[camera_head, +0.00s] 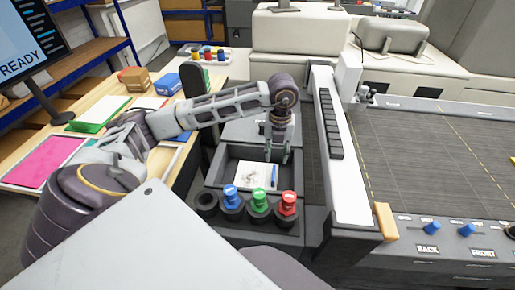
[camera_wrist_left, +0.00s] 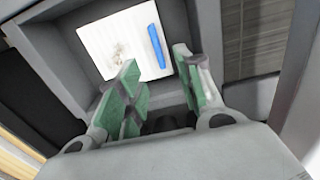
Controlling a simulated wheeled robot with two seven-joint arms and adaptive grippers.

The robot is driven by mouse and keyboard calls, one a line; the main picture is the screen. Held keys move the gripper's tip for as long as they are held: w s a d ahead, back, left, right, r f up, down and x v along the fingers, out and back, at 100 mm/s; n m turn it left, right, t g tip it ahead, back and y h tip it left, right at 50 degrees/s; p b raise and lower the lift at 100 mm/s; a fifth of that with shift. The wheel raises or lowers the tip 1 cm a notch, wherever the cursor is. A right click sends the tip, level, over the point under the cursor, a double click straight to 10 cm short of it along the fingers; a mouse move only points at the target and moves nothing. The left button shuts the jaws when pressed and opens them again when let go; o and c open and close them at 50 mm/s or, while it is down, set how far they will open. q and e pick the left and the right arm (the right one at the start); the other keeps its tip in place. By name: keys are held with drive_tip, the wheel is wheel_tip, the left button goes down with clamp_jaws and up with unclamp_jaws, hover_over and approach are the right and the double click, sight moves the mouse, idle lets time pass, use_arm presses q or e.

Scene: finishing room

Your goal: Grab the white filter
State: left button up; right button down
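I see no object that I can clearly tell is a white filter. In the head view, a white square sheet (camera_head: 250,176) with a blue pen-like stick and a brownish smudge lies in a dark tray (camera_head: 226,168). The sheet (camera_wrist_left: 112,36) and the blue stick (camera_wrist_left: 157,46) also show in the left wrist view. My left gripper (camera_head: 278,156) points down over the tray's right part. In the left wrist view the gripper (camera_wrist_left: 158,62) has its green-padded fingers apart, with nothing between them. My right gripper is not in view.
In front of the tray stand a blue knob (camera_head: 231,196), a green knob (camera_head: 259,200), a red knob (camera_head: 288,203) and an empty dark socket (camera_head: 207,203). A machine with a white panel (camera_head: 340,165) stands close on the right. A wooden table (camera_head: 100,120) is left.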

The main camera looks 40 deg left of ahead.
sight(274, 172)
use_arm(q)
drive_tip(key=shift+f+p, duration=0.35)
drive_tip(key=shift+f, duration=3.1)
drive_tip(key=shift+a+f, duration=0.1)
drive_tip(key=shift+f, duration=0.4)
drive_tip(key=shift+w+a+f+p, duration=0.15)
drive_tip(key=shift+f+p, duration=0.55)
drive_tip(key=shift+f, duration=1.4)
clamp_jaws()
